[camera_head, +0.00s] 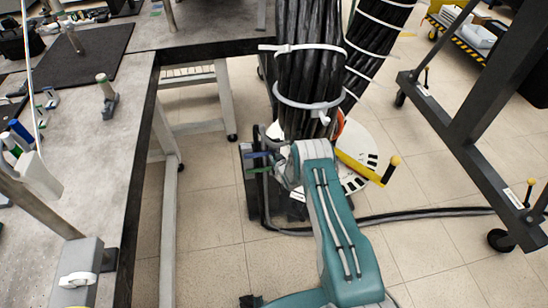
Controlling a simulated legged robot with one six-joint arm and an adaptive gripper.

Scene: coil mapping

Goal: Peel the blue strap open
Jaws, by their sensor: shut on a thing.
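The blue strap (257,155) is a short, narrow band on the dark cable at the left of the cable bundle, low in the middle of the head view. A green strap (260,169) sits just below it. My gripper (275,164) is at the right end of the blue strap, at the end of my teal arm, and is shut on it. The fingertips are small and partly hidden by the wrist, so the exact grip is hard to see.
A thick black cable bundle (310,75) with white ties hangs directly behind my gripper, above a round white base (375,145). A grey workbench (95,170) is at left, a dark wheeled frame (470,130) at right.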

